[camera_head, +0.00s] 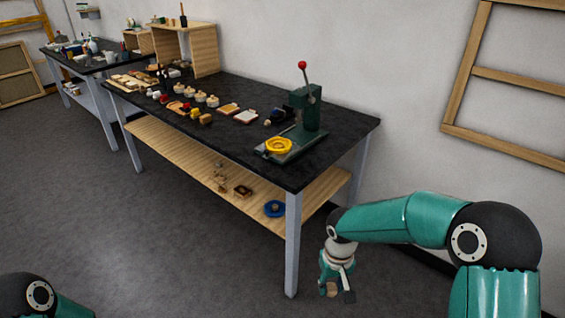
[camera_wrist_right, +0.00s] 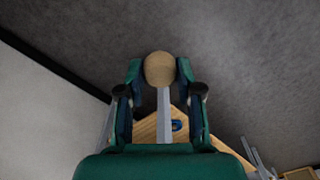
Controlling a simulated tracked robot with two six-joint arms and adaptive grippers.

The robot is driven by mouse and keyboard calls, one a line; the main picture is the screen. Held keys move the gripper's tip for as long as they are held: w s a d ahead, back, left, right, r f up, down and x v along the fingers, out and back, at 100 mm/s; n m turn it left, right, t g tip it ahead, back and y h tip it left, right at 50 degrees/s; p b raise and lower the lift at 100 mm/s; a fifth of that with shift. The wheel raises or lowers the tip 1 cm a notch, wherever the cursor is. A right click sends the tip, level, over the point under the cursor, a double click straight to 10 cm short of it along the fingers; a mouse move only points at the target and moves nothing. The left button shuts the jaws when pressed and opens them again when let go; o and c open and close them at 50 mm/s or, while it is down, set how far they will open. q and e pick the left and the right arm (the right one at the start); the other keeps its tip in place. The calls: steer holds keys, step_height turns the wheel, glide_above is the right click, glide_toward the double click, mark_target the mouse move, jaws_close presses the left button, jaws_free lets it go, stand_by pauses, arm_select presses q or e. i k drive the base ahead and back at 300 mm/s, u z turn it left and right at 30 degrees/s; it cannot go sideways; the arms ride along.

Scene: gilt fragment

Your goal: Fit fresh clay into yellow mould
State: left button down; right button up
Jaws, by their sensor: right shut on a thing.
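The yellow mould (camera_head: 279,145) is a round ring-like piece on the base of the green press (camera_head: 304,115), near the right end of the dark worktop. My right gripper (camera_head: 335,287) hangs low over the floor, right of the bench and well apart from the mould. It is shut on a tan rounded lump, which looks like the fresh clay (camera_wrist_right: 159,69). In the right wrist view the lump sits between the fingertips. The mould is not seen in that view. My left gripper is out of view; only part of my left arm shows at the lower left.
The bench (camera_head: 350,130) has a dark top, grey legs and a wooden lower shelf (camera_head: 185,150) holding a blue ring (camera_head: 274,208). Several small pots and tiles cover the worktop left of the press. A wooden frame (camera_head: 458,95) is on the wall at right. Floor in front is clear.

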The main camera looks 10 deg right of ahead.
mark_target(277, 145)
steer(key=u, duration=0.6)
steer(key=i, duration=1.4)
steer(key=z, duration=0.6)
